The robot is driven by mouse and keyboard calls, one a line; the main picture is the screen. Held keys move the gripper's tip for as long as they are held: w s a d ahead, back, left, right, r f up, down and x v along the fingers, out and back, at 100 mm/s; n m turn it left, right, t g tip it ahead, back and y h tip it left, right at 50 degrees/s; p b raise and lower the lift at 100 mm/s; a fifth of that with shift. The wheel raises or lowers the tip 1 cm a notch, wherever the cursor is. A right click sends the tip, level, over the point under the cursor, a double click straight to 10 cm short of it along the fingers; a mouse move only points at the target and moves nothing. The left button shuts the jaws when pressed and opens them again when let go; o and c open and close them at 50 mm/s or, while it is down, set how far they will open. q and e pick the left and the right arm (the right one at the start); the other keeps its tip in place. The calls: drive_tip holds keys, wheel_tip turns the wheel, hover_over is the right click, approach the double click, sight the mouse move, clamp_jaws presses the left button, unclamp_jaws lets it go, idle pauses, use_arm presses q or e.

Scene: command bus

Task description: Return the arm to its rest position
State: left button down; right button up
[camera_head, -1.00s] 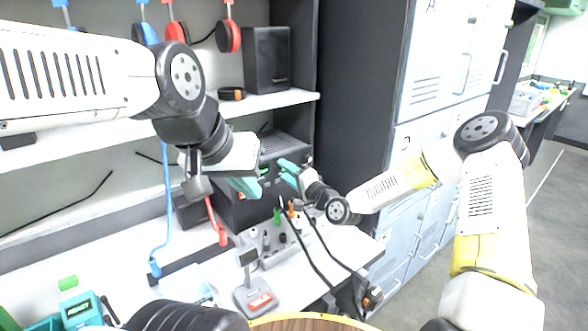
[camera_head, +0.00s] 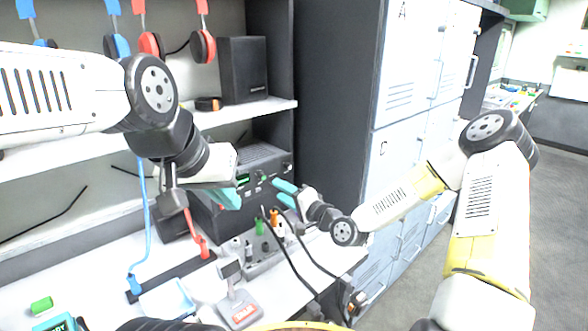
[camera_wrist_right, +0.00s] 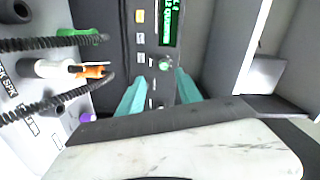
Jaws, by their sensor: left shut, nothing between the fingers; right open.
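My left gripper (camera_head: 229,196), with teal fingers, is shut and empty. It hangs above the bench, in front of the left side of the black radio unit (camera_head: 262,178). My right gripper (camera_head: 284,194) is open and empty, its teal fingers pointing at the radio's front. Whether the fingers touch the panel cannot be told.
A grey connector box (camera_head: 266,262) with green and orange plugs and black cables sits below my right gripper. A desk microphone (camera_head: 238,308) stands in front. Headsets (camera_head: 203,45) hang above a shelf holding a speaker (camera_head: 244,70). Grey lockers (camera_head: 400,150) stand right; open floor lies beyond.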

drive_tip(key=s+d+r+n+g+h, duration=0.25)
drive_tip(key=s+d+r+h, duration=0.2)
drive_tip(key=d, duration=0.35)
drive_tip(key=s+d+r+n+g+h, duration=0.2)
drive_tip(key=s+d+r+n+h, duration=0.15)
drive_tip(key=d+h, duration=0.35)
drive_tip(key=s+d+r, duration=0.2)
drive_tip(key=s+r, duration=0.1)
drive_tip(key=s, duration=0.4)
drive_tip(key=s+d+r+g, duration=0.1)
drive_tip(key=s+d+r, duration=0.1)
drive_tip(key=s, duration=0.5)
drive_tip(key=s+d+r+g, duration=0.1)
drive_tip(key=s+d+r, duration=0.2)
drive_tip(key=s, duration=0.4)
drive_tip(key=shift+r+y, duration=0.35)
drive_tip(key=shift+r, duration=0.15)
